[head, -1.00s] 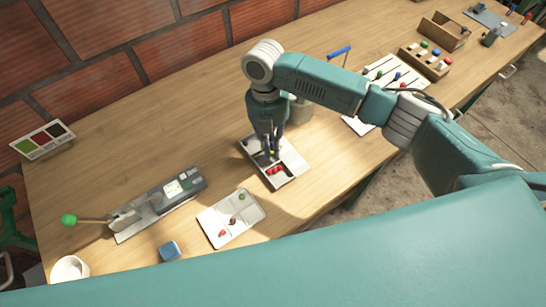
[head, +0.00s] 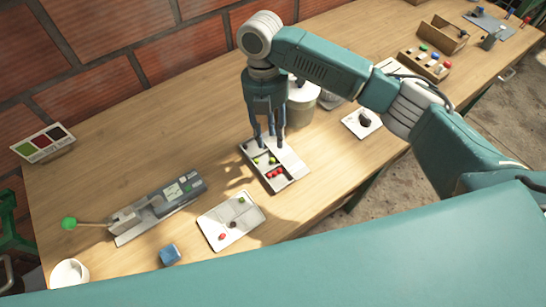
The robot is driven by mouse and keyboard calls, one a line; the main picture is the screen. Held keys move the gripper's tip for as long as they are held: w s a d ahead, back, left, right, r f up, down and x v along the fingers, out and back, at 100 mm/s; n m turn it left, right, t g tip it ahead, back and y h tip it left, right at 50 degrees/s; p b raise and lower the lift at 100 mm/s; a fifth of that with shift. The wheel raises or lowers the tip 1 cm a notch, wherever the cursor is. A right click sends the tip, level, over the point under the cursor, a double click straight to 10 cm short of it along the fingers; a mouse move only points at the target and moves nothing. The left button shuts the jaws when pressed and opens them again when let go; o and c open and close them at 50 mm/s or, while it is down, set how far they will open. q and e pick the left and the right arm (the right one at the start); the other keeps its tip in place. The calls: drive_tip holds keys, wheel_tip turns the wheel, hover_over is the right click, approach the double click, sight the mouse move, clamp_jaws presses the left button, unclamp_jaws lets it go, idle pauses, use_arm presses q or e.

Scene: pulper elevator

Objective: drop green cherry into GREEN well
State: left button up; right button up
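The well tray (head: 293,158) is a pale tray on the table with dark compartments. My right gripper (head: 270,145) hangs pointing down over the tray's far end. Its fingers are spread, with nothing seen between them; they hide part of the tray. My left gripper is not in view.
A white card (head: 212,217) nearer me carries a red, a dark and a green cherry. A round canister (head: 303,103) stands close behind the gripper.

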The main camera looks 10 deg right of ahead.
drive_tip(key=r, duration=0.3)
drive_tip(key=w+r, duration=0.1)
drive_tip(key=r, duration=0.1)
drive_tip(key=shift+r, duration=0.25)
drive_tip(key=shift+s, duration=0.1)
